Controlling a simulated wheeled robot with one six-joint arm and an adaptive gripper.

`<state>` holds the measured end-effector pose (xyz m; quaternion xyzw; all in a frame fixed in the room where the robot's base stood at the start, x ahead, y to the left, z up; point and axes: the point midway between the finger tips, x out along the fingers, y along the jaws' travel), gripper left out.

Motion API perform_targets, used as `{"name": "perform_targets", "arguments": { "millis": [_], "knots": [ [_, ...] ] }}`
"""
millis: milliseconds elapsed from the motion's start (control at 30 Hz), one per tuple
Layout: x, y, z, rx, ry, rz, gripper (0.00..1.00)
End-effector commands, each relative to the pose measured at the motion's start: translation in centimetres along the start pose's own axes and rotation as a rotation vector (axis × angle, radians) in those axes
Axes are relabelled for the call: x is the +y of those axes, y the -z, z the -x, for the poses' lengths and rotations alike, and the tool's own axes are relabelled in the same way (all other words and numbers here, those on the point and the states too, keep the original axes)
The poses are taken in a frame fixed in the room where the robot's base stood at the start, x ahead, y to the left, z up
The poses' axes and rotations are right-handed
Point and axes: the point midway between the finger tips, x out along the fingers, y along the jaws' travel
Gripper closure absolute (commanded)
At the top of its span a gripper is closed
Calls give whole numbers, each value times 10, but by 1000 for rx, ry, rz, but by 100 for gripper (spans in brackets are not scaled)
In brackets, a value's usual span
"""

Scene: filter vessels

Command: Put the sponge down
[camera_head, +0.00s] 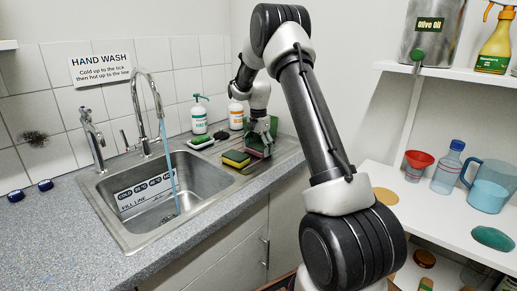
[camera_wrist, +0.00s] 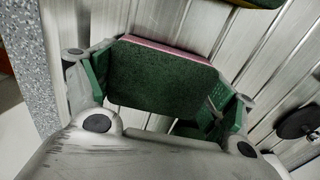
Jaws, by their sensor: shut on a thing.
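My gripper (camera_head: 260,140) is low over the ribbed steel draining board right of the sink. In the wrist view its two green-padded fingers are shut on the left and right sides of a sponge (camera_wrist: 160,80) with a dark green face and a thin pink layer. In the head view the held sponge is mostly hidden by my gripper. I cannot tell whether it touches the board. A separate yellow and green sponge (camera_head: 237,158) lies on the board just left of my gripper; its edge shows at the top of the wrist view (camera_wrist: 258,3).
The sink (camera_head: 150,200) has water running from its tap (camera_head: 150,105). Two pump bottles, one with a green label (camera_head: 199,118) and one with an orange label (camera_head: 236,114), stand behind the board. A small dark-topped item (camera_head: 200,142) lies near them. Shelves (camera_head: 470,222) stand at right.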

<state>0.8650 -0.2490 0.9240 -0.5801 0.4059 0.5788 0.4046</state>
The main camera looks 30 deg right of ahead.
Motion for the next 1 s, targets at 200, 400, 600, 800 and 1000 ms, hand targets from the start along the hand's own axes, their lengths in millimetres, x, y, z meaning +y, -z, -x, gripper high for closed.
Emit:
{"name": "perform_targets", "arguments": {
  "millis": [200,400,600,800,1000],
  "knots": [
    [0,0,-2,0,-1,0,0],
    [0,0,-2,0,0,0,0],
    [0,0,6,1,2,0,0],
    [-1,0,44,3,4,0,0],
    [-1,0,88,2,3,0,0]
  ]
}}
